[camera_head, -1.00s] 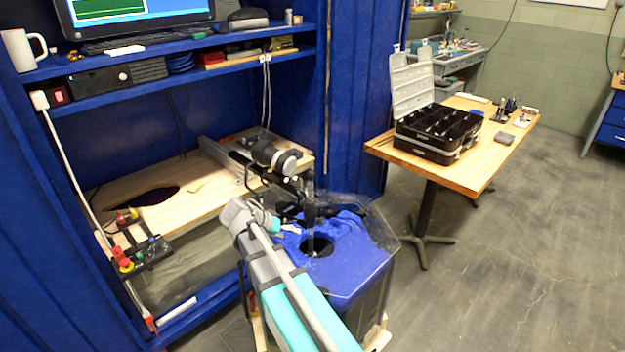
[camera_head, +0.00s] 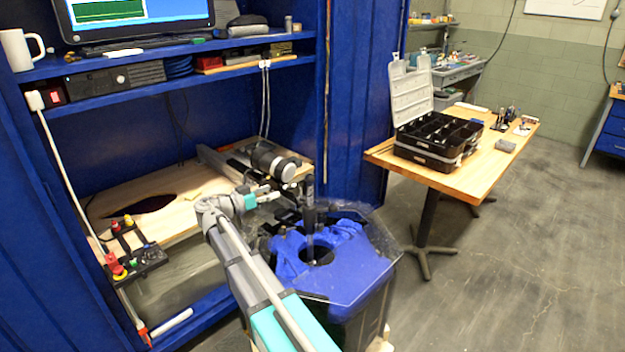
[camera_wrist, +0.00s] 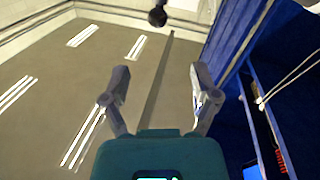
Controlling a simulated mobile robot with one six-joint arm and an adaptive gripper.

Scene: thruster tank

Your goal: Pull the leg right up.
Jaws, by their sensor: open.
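A dark upright leg (camera_head: 310,204) stands over the round hole in the blue top of the tank (camera_head: 352,268). Its thinner lower part goes down into the hole. My gripper (camera_head: 280,194) is at the left of the leg's upper part in the head view, in front of the motor. It is small there, and whether it touches anything cannot be told. In the wrist view my gripper (camera_wrist: 158,76) is open, with nothing between its fingers. That view faces the ceiling lights, and the leg cannot be made out in it.
A grey and black motor (camera_head: 272,160) on a rail lies just behind the leg. A clear cover surrounds the tank top. A blue bench frame with a shelf (camera_head: 190,72) stands at left and back. A wooden table with an open black case (camera_head: 437,139) is at right. The right floor is clear.

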